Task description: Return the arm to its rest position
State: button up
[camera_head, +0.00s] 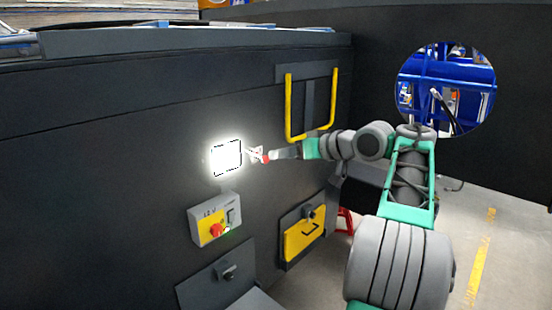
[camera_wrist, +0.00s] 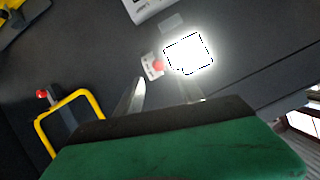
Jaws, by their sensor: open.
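My arm reaches from the right of the head view toward the dark chassis wall (camera_head: 120,150). My gripper (camera_head: 268,154) is at the wall, just right of a brightly glowing white square panel (camera_head: 226,157). In the wrist view the two fingers of my gripper (camera_wrist: 162,78) stand apart, with nothing seen between them. The glowing panel (camera_wrist: 189,53) lies beyond the right fingertip. A small pale plate with a red button (camera_wrist: 153,66) is beside it, beyond the gap between the fingers. Whether a fingertip touches the wall, I cannot tell.
A grey and yellow control box with a red knob (camera_head: 214,220) is on the wall below the panel. A yellow U-shaped handle (camera_head: 289,108) is above my forearm, and a yellow latch plate (camera_head: 303,240) is below. Open floor (camera_head: 495,215) lies at right.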

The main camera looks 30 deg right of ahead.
dwell(0.3)
jog(key=s+d+f+m+g+h, duration=0.1)
jog(key=d+f+m+g+h, duration=0.15)
jog(key=d+f, duration=0.55)
jog(key=s+f+m+g+h, duration=0.1)
jog(key=s+f+m+g, duration=0.15)
jog(key=s+f, duration=0.5)
jog(key=s+f+m+g+h, duration=0.1)
jog(key=s+f+m+g, duration=0.2)
jog(key=f, duration=0.8)
jog(key=s+a+f+g, duration=0.2)
jog(key=s+a, duration=0.4)
jog(key=a, duration=0.2)
jog(key=s+a+f+g, duration=0.1)
jog(key=s+a+f, duration=0.2)
jog(key=s+a, duration=0.4)
jog(key=w+a+r+n+t, duration=0.1)
jog(key=a+r+n, duration=0.2)
jog(key=a, duration=0.6)
jog(key=w+a+r+n+t, duration=0.1)
jog(key=w+a+r+n, duration=0.1)
jog(key=a, duration=0.8)
jog(key=shift+w+a+r+n, duration=0.25)
jog(key=shift+r+n, duration=0.65)
jog(key=shift+n, duration=0.3)
